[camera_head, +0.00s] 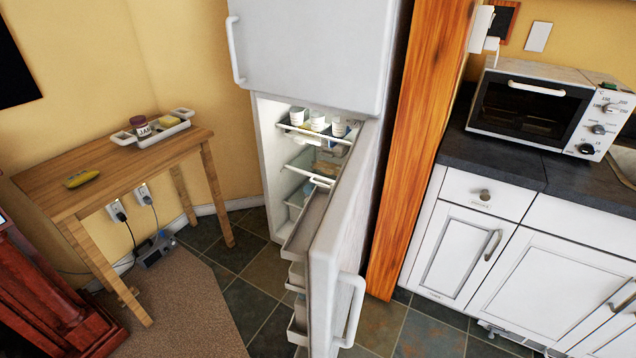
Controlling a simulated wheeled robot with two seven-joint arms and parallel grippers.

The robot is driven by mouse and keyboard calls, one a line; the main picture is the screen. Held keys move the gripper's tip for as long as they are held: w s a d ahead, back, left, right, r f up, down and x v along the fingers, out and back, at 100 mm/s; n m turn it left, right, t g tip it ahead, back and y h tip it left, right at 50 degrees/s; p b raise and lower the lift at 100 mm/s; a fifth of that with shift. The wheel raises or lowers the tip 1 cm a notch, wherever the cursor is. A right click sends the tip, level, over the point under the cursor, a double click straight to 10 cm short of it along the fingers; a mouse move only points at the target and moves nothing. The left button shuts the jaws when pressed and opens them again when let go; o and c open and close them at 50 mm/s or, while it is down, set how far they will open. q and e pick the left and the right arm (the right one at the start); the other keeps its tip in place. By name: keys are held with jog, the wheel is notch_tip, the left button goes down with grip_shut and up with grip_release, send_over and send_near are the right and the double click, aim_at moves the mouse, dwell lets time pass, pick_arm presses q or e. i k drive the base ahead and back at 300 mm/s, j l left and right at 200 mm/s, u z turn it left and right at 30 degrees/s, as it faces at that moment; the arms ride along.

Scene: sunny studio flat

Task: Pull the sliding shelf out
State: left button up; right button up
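A white fridge (268,170) stands in the middle of the view. Its lower door (345,235) is open toward me, and its upper door (305,50) is shut. Inside, an upper shelf (292,130) holds several white cups (318,120). Below it is another shelf (297,167) with food on it. A small pale handle-like piece (321,182) shows near the door's inner edge. The open door hides the right part of the interior, so I cannot tell which shelf slides or how far any is out. Neither of my grippers is in view.
A wooden table (45,185) with a tray (168,132), a jar (140,126) and a yellow item (82,178) stands left. A wooden panel (425,130) and counter (500,150) with a toaster oven (545,105) stand right. Tiled floor (250,290) before the fridge is free.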

aim_at(330, 166)
jog(key=j, duration=0.3)
jog(key=i+j, duration=0.1)
jog(key=j, duration=0.25)
jog(key=i+j, duration=0.45)
jog(key=j, duration=0.15)
jog(key=i+j, duration=0.45)
jog(key=j, duration=0.2)
jog(key=i+l, duration=0.1)
jog(key=i, duration=0.5)
jog(key=i+l, duration=0.15)
jog(key=i, duration=0.5)
jog(key=i+l, duration=0.3)
jog(key=i+u, duration=0.05)
